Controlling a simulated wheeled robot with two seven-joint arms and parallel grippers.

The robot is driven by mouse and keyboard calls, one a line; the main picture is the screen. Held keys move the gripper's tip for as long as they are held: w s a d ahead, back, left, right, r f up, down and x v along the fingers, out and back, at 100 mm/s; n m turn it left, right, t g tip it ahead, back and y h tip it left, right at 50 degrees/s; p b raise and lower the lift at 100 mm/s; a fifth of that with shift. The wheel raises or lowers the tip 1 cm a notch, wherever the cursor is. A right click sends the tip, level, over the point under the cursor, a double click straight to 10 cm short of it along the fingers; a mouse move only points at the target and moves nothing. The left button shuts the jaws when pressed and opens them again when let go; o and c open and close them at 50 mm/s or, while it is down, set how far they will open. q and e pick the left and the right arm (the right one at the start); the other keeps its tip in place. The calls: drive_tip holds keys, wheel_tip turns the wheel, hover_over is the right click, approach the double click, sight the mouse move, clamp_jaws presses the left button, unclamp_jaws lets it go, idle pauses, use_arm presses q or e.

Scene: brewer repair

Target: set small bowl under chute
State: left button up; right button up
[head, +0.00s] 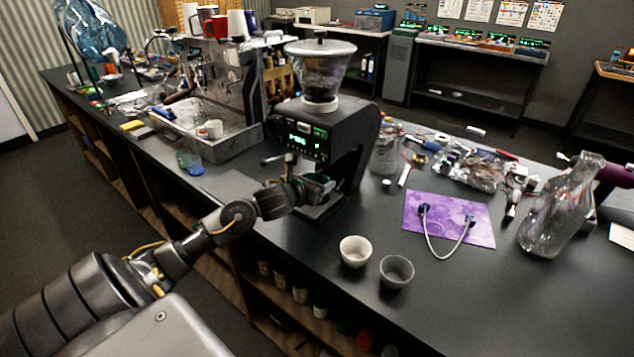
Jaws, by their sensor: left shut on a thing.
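The black grinder (327,135) stands on the counter with a clear hopper on top and a lit green display. Its chute is on the front, above an open space and a low base (322,206). My left gripper (319,187) is at this space, below the display, shut on a small greyish thing that looks like the small bowl. The fingers hide most of it, and I cannot tell whether it touches the base. A white bowl (355,252) and a grey bowl (396,272) stand apart from the gripper near the counter's front edge. My right gripper is not in view.
An espresso machine (222,85) with cups on top stands left of the grinder. A glass jar (387,152), a purple mat (432,211) with a cable, loose parts and a glass pitcher (560,212) are to the right. The counter's front right is clear.

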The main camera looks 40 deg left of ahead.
use_arm(q)
drive_tip(key=shift+f, duration=0.15)
drive_tip(key=o, duration=1)
drive_tip(key=shift+o, duration=0.2)
drive_tip(key=shift+w+r+p, duration=0.1)
drive_tip(key=shift+r+p, duration=0.4)
drive_tip(key=shift+r, duration=0.05)
drive_tip(key=shift+a+r+p, duration=0.1)
drive_tip(key=shift+r+p, duration=0.4)
drive_tip(key=shift+p, duration=0.1)
drive_tip(key=shift+s+f+b, duration=0.25)
drive_tip(key=shift+s+b, duration=0.4)
drive_tip(key=shift+s, duration=0.35)
drive_tip(key=b+v, duration=0.1)
drive_tip(key=v, duration=0.9)
drive_tip(key=shift+d+r, duration=0.15)
drive_tip(key=shift+d, duration=0.1)
